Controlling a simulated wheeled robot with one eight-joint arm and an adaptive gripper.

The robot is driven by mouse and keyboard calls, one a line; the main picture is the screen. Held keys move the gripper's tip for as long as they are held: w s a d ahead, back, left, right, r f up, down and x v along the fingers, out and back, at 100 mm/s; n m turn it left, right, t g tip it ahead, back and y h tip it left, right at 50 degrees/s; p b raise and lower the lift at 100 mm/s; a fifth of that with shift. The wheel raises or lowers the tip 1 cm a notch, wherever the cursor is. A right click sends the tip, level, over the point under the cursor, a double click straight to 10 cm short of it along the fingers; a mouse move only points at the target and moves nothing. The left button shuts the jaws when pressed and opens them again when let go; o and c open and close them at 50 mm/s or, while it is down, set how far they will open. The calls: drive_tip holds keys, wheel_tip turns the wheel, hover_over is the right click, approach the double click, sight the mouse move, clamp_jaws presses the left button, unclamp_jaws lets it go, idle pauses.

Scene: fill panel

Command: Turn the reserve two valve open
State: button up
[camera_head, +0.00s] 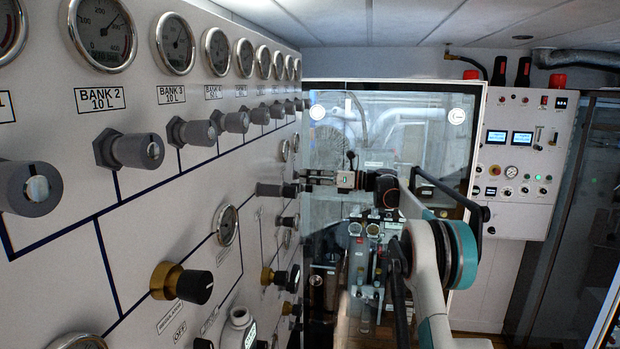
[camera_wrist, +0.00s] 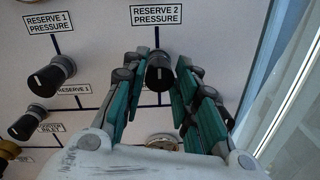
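In the wrist view a black knob with a pale pointer mark, the reserve two valve (camera_wrist: 159,74), stands on the panel below the label "RESERVE 2 PRESSURE" (camera_wrist: 157,15). My gripper (camera_wrist: 162,68) has its teal-padded fingers parted, one on each side of this knob. I cannot tell whether the pads touch it. The fingers hide part of the panel around the knob. In the head view my gripper (camera_head: 303,177) is at the far end of the panel, pointing left toward it; the valve cannot be made out clearly there.
The reserve 1 knob (camera_wrist: 51,76) and another black knob (camera_wrist: 27,123) are left of my gripper. A round gauge (camera_wrist: 162,142) lies below, partly hidden. A glass pane (camera_head: 390,130) stands beyond my arm. The panel (camera_head: 80,250) carries several projecting knobs and gauges.

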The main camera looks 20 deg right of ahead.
clamp_jaws()
drive_tip(key=shift+n, duration=0.4)
drive_tip(key=shift+n+g+y, duration=0.3)
drive_tip(key=shift+n+g, duration=0.05)
drive_tip(key=shift+n, duration=7.7)
drive_tip(key=shift+n+g+y, duration=0.3)
drive_tip(key=shift+n+g, duration=0.05)
drive_tip(key=shift+n, duration=8)
